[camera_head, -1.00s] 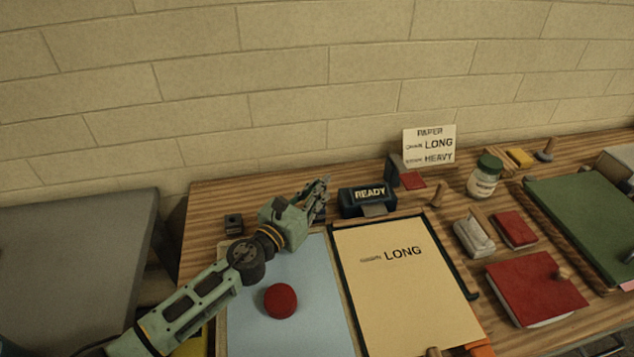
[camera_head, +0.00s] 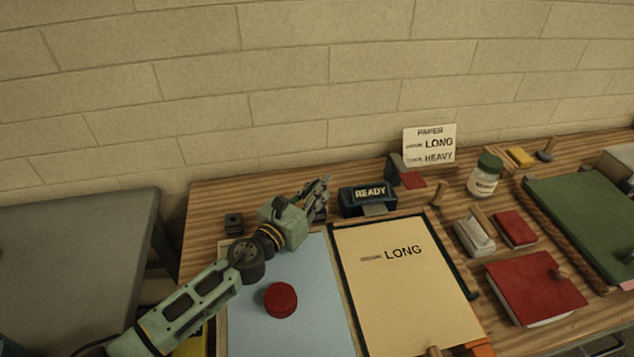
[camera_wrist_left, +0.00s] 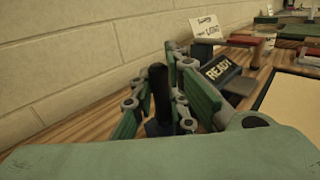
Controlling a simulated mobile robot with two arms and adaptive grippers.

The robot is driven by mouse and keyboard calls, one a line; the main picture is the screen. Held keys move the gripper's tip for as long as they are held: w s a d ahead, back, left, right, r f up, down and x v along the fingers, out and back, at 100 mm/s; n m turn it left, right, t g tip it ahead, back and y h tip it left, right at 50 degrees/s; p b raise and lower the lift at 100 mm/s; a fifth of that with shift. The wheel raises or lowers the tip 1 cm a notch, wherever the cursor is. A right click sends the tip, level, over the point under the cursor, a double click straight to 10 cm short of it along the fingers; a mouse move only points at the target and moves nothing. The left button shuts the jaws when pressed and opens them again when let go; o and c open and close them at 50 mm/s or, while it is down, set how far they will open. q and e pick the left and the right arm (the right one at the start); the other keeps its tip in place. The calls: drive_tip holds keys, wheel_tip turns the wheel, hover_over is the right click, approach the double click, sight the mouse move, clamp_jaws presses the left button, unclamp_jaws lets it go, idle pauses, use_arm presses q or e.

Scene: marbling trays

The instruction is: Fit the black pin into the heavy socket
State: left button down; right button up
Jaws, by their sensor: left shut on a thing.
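My left gripper (camera_head: 320,198) is at the back of the bench, left of the READY box. In the left wrist view its fingers (camera_wrist_left: 160,100) are shut on the upright black pin (camera_wrist_left: 158,88). The pin's lower end is by a dark block (camera_wrist_left: 153,128), mostly hidden by the fingers. I cannot tell whether the pin is in it or just above it. A small dark block (camera_head: 234,223) with a hole on top stands further left. No label shows which block is the heavy socket. My right gripper is not in view.
The READY box (camera_head: 368,199) stands close right of the gripper. A blue tray (camera_head: 325,290) with a red disc (camera_head: 281,300) and a LONG sheet (camera_head: 400,290) lie in front. A jar (camera_head: 484,178) stands further right.

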use_arm(q)
drive_tip(key=shift+s+f+b, duration=0.15)
drive_tip(key=shift+f+b, duration=0.15)
drive_tip(key=shift+f, duration=0.1)
idle(0.4)
drive_tip(key=shift+r, duration=0.1)
idle(0.3)
drive_tip(key=c, duration=1.6)
unclamp_jaws()
drive_tip(key=shift+c, duration=0.2)
drive_tip(key=v, duration=1.2)
drive_tip(key=shift+r+p, duration=0.25)
drive_tip(key=shift+p, duration=0.05)
